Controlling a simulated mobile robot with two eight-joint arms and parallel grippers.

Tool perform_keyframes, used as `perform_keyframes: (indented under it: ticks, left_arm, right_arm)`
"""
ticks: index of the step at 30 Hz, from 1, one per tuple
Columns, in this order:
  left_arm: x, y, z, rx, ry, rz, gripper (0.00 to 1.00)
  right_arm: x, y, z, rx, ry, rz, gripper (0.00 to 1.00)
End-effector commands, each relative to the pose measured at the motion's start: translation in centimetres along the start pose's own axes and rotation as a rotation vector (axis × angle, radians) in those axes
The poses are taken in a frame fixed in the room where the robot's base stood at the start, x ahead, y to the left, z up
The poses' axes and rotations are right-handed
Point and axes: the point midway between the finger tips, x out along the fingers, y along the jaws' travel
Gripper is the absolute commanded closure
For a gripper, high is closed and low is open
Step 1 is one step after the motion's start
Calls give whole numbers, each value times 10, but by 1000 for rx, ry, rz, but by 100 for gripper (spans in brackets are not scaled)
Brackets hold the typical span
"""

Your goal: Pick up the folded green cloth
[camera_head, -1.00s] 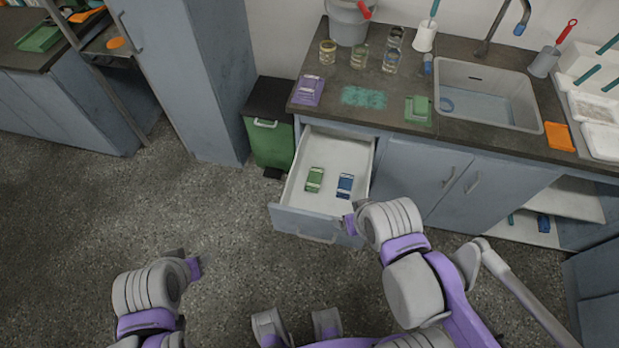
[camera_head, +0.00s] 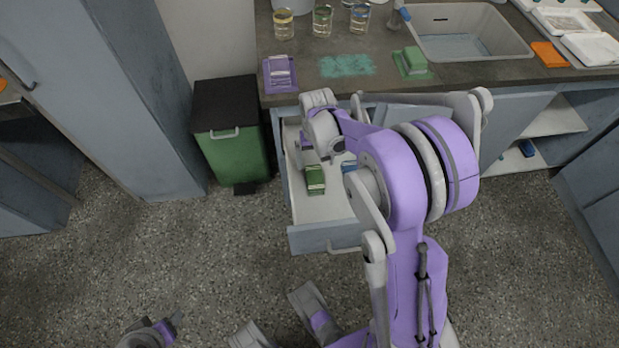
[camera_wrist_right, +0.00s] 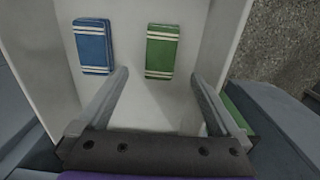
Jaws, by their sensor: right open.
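The folded green cloth (camera_head: 315,178), with pale stripes, lies in the open drawer (camera_head: 318,208). It shows whole in the right wrist view (camera_wrist_right: 162,51), apart from the fingers. My right gripper (camera_wrist_right: 161,78) is open and empty, its two fingers reaching down into the drawer toward the green cloth. The cloth lies just beyond the fingertips, roughly between their lines. A folded blue cloth (camera_wrist_right: 92,46) with pale stripes lies beside it; my right arm mostly hides it in the head view. My left gripper (camera_head: 165,330) is low at the left, too small to read.
A green bin (camera_head: 235,155) with a dark lid stands left of the drawer. The drawer walls surround the cloths closely.

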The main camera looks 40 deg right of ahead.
Motion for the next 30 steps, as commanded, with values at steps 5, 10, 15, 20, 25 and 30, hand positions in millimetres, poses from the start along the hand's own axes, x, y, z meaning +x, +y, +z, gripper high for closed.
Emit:
perform_keyframes:
  ticks: [5,10,15,20,25,30]
  left_arm:
    - [10,0,4,0,-4,0,39]
    - [13,0,4,0,-5,0,39]
    - [18,0,6,0,-7,0,39]
    - [29,0,9,0,-10,0,39]
    - [32,0,10,0,-11,0,39]
    - [31,0,10,0,-11,0,39]
  right_arm:
    - [31,-1,0,-1,0,0,0]
    - [42,-1,0,-2,1,0,0]
    - [56,-2,1,-2,1,0,0]
    - [82,-3,2,-2,1,0,0]
    - [95,-3,2,-2,2,0,0]
    - [93,-3,2,-2,2,0,2]
